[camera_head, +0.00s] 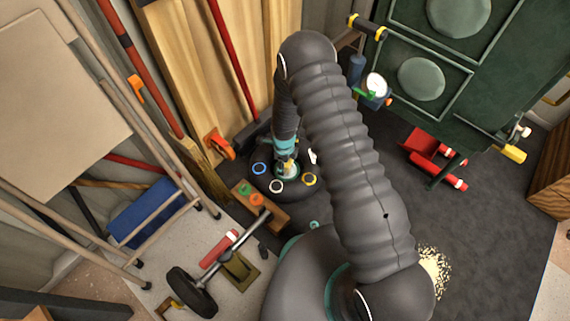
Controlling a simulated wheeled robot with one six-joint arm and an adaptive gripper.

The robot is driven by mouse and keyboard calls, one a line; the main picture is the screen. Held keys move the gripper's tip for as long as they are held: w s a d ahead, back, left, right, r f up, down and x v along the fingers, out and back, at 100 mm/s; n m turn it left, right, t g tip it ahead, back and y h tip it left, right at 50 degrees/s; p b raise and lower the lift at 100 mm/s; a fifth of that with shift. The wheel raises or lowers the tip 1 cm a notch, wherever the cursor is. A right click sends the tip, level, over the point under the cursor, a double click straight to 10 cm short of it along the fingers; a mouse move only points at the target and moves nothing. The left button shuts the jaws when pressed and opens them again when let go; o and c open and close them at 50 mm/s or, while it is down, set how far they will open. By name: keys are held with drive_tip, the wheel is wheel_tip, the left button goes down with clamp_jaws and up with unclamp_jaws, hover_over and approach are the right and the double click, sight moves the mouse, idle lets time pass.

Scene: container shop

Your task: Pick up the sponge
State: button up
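My arm reaches across the middle of the head view, and its dark and teal end points down over a round black surface (264,184). My gripper (287,164) is small and partly hidden by its own wrist, so I cannot tell whether its fingers are open or shut. A small yellowish thing shows at the fingertips; it may be the sponge or part of something below. I cannot tell whether it is held. No other thing is clearly a sponge.
A blue ring (259,168), a white ring (276,187) and a yellow ring (310,179) lie around my gripper. Wooden boards (190,60) stand behind. A green cabinet (450,90) is at right. A pale grainy patch (437,268) lies on the dark floor.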

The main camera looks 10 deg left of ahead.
drive_tip(key=shift+r, duration=0.7)
wheel_tip(320, 180, up, 3)
drive_tip(key=shift+f, duration=0.1)
drive_tip(key=d+r, duration=0.2)
drive_tip(key=d, duration=0.1)
drive_tip(key=s+d+r, duration=0.1)
drive_tip(key=d+r, duration=0.1)
drive_tip(key=d, duration=0.2)
drive_tip(key=d+r+p, duration=0.1)
drive_tip(key=d+r, duration=0.1)
drive_tip(key=d, duration=0.2)
drive_tip(key=shift+s+d+r, duration=0.25)
drive_tip(key=shift+r, duration=0.1)
drive_tip(key=o, duration=0.3)
drive_tip(key=c, duration=0.4)
